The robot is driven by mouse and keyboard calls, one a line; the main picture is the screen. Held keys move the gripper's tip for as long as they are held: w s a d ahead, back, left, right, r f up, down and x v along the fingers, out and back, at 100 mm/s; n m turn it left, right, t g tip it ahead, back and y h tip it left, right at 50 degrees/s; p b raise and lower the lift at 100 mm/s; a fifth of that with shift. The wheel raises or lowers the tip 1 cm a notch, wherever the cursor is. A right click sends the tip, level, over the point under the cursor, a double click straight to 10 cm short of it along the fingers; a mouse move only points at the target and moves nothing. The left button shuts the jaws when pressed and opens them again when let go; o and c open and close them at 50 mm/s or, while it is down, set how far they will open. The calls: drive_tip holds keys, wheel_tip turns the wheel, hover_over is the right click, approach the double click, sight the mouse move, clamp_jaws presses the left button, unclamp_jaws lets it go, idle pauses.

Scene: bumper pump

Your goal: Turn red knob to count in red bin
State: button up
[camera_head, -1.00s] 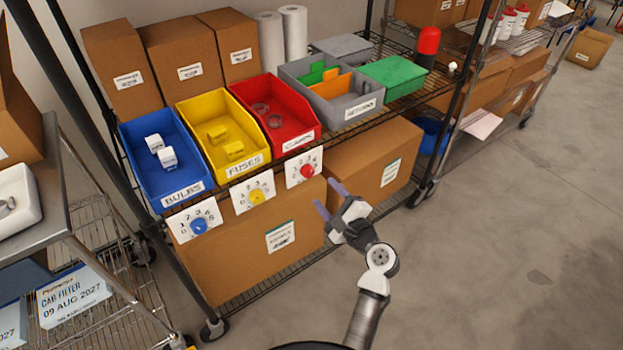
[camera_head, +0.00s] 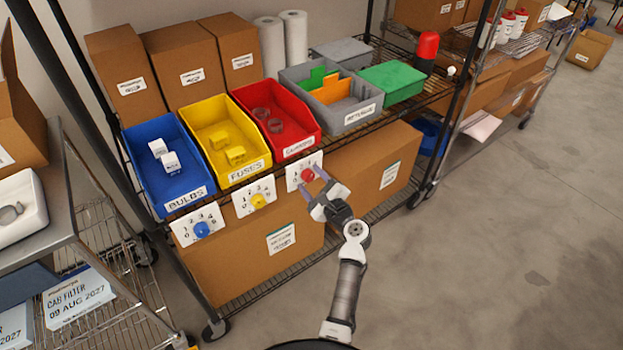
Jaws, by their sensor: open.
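The red knob (camera_head: 307,175) sits on a white numbered dial plate (camera_head: 293,184) on the shelf's front edge, below the red bin. The red bin (camera_head: 314,124), with a label on its front, holds a few grey ring-shaped clamps (camera_head: 268,119); at least two show clearly and their exact count is hard to tell. My gripper (camera_head: 312,182) is open, its two fingers pointing up at the dial, close to the red knob. One finger appears on each side of the knob in the picture, but I cannot tell whether they touch it. The knob's pointer direction is too small to read.
A blue bin (camera_head: 190,188) and a yellow bin (camera_head: 246,163) stand to the left, with a blue knob (camera_head: 201,229) and a yellow knob (camera_head: 258,201) below them. A grey returns bin (camera_head: 362,116) is at right. Cardboard boxes fill the lower shelf; open floor lies right.

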drive_tip(key=shift+w+a, duration=0.15)
drive_tip(key=shift+w, duration=0.1)
drive_tip(key=c, duration=1)
